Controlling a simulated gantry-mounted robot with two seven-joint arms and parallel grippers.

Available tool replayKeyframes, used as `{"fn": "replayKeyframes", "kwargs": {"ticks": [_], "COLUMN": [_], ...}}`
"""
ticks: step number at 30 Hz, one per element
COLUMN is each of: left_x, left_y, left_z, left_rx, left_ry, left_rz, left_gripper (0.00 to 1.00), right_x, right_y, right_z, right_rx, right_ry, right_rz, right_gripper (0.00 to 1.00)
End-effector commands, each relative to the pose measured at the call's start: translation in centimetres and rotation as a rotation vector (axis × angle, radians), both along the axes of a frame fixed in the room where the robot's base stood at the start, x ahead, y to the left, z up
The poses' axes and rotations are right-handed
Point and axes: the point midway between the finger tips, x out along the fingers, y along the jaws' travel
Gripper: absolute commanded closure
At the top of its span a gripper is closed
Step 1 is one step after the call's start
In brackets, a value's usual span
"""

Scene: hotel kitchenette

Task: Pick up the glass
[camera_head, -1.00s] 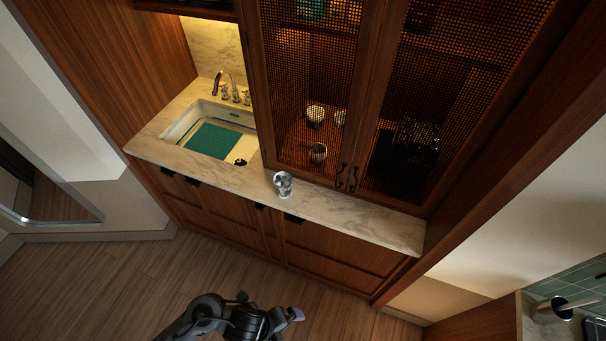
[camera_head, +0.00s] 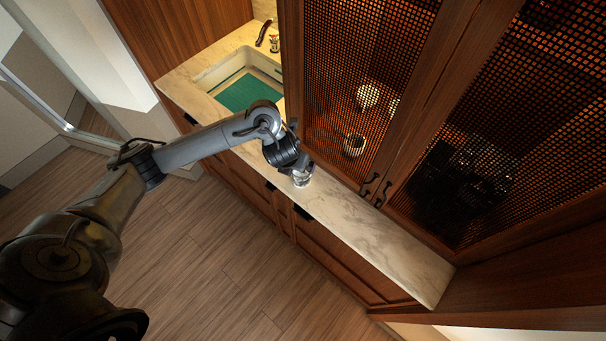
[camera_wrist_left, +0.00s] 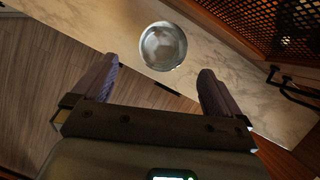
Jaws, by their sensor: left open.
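The clear glass (camera_head: 302,177) stands on the marble counter near its front edge, partly hidden behind my left gripper in the head view. In the left wrist view the glass (camera_wrist_left: 163,46) is seen from above, its round rim just beyond the fingertips and centred roughly between them. My left gripper (camera_wrist_left: 157,82) is open, with its two purple-grey fingers spread wide and nothing between them. In the head view the left gripper (camera_head: 298,170) is close to the glass; I cannot tell whether it touches. My right gripper is not in view.
The marble counter (camera_head: 375,237) runs clear to the right of the glass. A sink (camera_head: 222,72) with a teal mat (camera_head: 247,92) lies to the left. A mesh-door cabinet (camera_head: 352,70) with black handles (camera_head: 371,187) rises close behind the counter.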

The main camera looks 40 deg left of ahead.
Motion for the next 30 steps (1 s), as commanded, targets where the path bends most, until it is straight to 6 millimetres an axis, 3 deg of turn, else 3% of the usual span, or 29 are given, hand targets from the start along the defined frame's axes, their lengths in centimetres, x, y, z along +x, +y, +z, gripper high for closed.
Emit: {"fn": "replayKeyframes", "kwargs": {"ticks": [7,16,24,30], "left_x": [1.3,1.9,3.1,3.6], "left_y": [0.3,0.5,0.6,0.8], "left_z": [-3.3,-4.9,-8.1,-9.1], "left_rx": [-0.002,-0.002,-0.001,0.001], "left_ry": [-0.001,-0.002,0.0,-0.003], "left_rz": [0.002,0.002,0.002,0.0], "left_gripper": [0.0,0.0,0.0,0.0], "right_x": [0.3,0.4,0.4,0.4], "right_y": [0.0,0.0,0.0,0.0], "right_z": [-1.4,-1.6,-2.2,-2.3], "right_rx": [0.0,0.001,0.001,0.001], "right_ry": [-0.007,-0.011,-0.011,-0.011], "right_rz": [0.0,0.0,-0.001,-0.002], "right_gripper": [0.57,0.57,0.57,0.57]}}
